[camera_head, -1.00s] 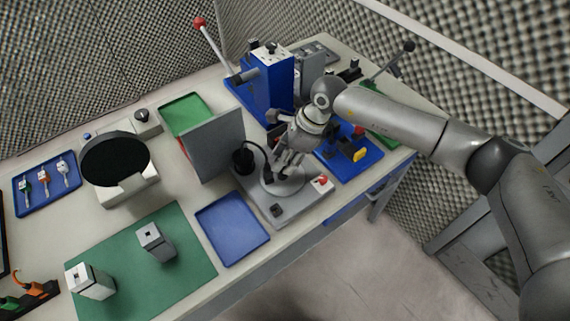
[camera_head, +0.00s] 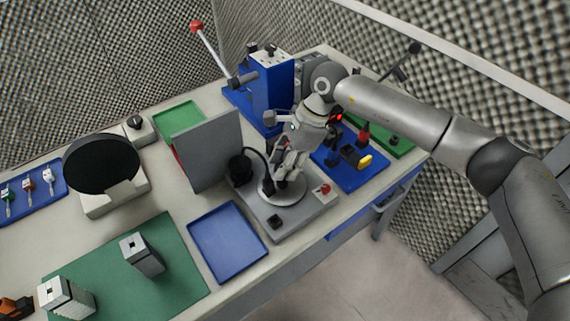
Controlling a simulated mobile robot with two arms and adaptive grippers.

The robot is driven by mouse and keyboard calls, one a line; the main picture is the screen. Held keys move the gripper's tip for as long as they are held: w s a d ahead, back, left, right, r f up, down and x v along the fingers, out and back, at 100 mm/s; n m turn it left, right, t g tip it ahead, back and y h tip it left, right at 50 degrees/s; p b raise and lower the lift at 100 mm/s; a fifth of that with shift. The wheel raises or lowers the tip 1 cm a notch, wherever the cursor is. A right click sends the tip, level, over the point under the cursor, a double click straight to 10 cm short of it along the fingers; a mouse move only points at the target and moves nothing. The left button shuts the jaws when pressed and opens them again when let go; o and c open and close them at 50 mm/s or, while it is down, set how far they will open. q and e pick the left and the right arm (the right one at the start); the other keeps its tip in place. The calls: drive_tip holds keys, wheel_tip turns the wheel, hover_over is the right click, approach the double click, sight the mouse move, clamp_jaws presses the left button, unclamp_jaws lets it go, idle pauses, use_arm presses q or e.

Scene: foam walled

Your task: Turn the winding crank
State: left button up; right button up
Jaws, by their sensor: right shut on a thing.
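My right gripper (camera_head: 281,181) reaches down over a light grey round plate (camera_head: 291,195) on a flat grey base (camera_head: 285,225). Its fingers are shut on a small dark part at this plate, which I take to be the handle of the winding crank. The fingers hide most of that part, so its exact shape and angle cannot be told. A black cylinder (camera_head: 240,166) stands on the same base to the left, with a black curved cable beside the fingers. A red button (camera_head: 325,188) is at the base's right corner. My left gripper is not in view.
A grey upright panel (camera_head: 210,152) stands close left of the base. A blue fixture with a yellow-tipped part (camera_head: 364,161) is close on the right. A tall blue block (camera_head: 272,92) stands behind. An empty blue tray (camera_head: 228,243) lies in front left.

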idle(0.3)
drive_tip(key=o, duration=1)
drive_tip(key=v, duration=1.2)
drive_tip(key=shift+w+d, duration=0.1)
